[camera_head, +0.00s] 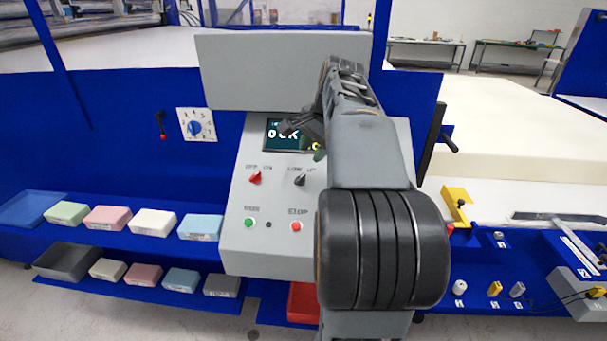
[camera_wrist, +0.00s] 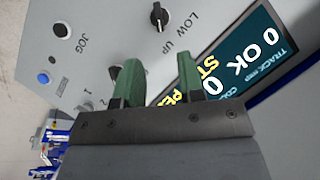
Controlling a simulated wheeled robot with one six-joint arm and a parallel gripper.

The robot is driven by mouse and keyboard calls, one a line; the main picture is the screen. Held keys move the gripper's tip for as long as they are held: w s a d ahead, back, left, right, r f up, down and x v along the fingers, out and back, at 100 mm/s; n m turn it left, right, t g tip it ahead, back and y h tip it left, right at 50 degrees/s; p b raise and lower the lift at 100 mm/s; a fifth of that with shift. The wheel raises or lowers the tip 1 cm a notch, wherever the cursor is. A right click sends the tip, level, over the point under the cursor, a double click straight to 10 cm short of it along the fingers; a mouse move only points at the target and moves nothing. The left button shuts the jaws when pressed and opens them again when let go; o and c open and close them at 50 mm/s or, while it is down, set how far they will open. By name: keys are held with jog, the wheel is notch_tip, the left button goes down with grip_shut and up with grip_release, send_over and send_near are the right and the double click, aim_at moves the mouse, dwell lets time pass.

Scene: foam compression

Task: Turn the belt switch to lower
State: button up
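The black rotary switch marked LOW and UP (camera_head: 300,179) is on the sloped grey control panel (camera_head: 270,256). Its handle appears to lean to the upper right, toward UP. In the wrist view this switch (camera_wrist: 158,15) is at the top, beyond the fingertips. My gripper (camera_wrist: 158,70) has two green-padded fingers, apart, with nothing between them. In the head view my gripper (camera_head: 318,153) is over the panel near the display, above and right of the switch, partly hidden by my arm. It does not appear to touch the switch.
A red-handled switch (camera_head: 256,177), a green button (camera_head: 249,222) and a red STOP button (camera_head: 295,226) are nearby. A display (camera_wrist: 262,55) shows at the right of the wrist view. A JOG control (camera_wrist: 61,30) and a blue button (camera_wrist: 43,79) are at its left. My arm hides the panel's right side in the head view.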

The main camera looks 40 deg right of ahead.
aim_at(303, 175)
jog(key=x, duration=0.9)
jog(key=shift+f, duration=0.25)
jog(key=c, duration=0.6)
